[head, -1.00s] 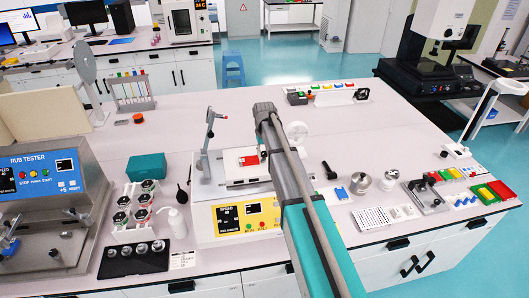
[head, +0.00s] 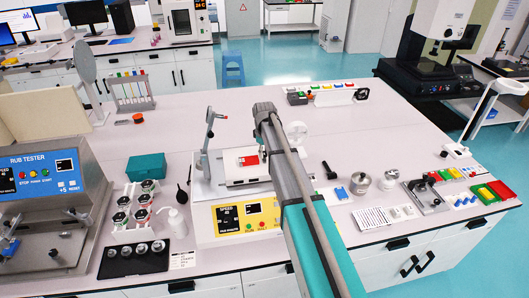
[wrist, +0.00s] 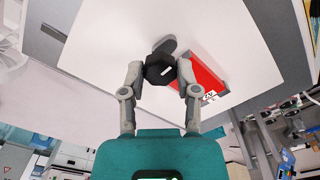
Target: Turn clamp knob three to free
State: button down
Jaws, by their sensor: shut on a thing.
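The fingers are shut on the knob. A dark grey rounded piece (wrist: 167,45) shows behind the knob. In the head view my arm reaches over the tester with the yellow panel (head: 249,219), and its links hide the gripper and the knob. The tester's white plate (head: 232,177) carries a red block (head: 249,160), which also shows beside the knob in the wrist view (wrist: 208,78).
A grey upright post with a lever (head: 208,140) stands at the left of the tester. A white bottle (head: 177,222) and a teal box (head: 147,167) are further left. Metal cups (head: 360,183) stand right of my arm. The table behind the tester is mostly clear.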

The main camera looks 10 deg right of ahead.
dwell(0.4)
jog(key=shift+c, duration=1.7)
grip_release()
jog(key=shift+m, duration=0.3)
